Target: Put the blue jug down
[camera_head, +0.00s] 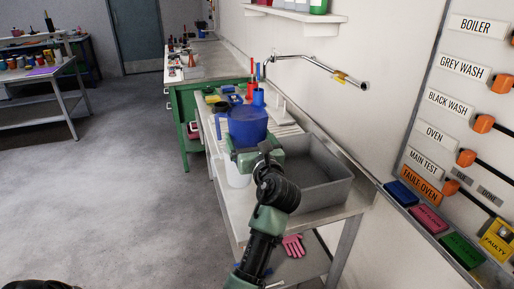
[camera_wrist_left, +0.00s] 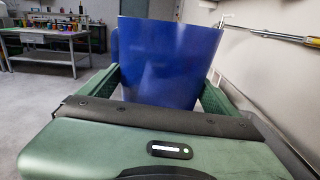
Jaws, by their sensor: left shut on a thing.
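The blue jug (camera_head: 248,126) is upright in front of me, above the left part of the sink bench. My left gripper (camera_head: 254,152) is shut on it, with its green fingers on either side of the jug's wall. In the left wrist view the jug (camera_wrist_left: 172,62) fills the space between the two fingers. The head view does not clearly show whether the jug's bottom touches anything. My right gripper is not in view.
A grey sink basin (camera_head: 325,188) is to the right of the jug. A whitish container (camera_head: 236,175) shows below the jug. Behind are a ribbed draining area (camera_head: 284,131), blue cups (camera_head: 258,97) and a wall tap (camera_head: 320,66). Pink gloves (camera_head: 293,246) lie on the lower shelf.

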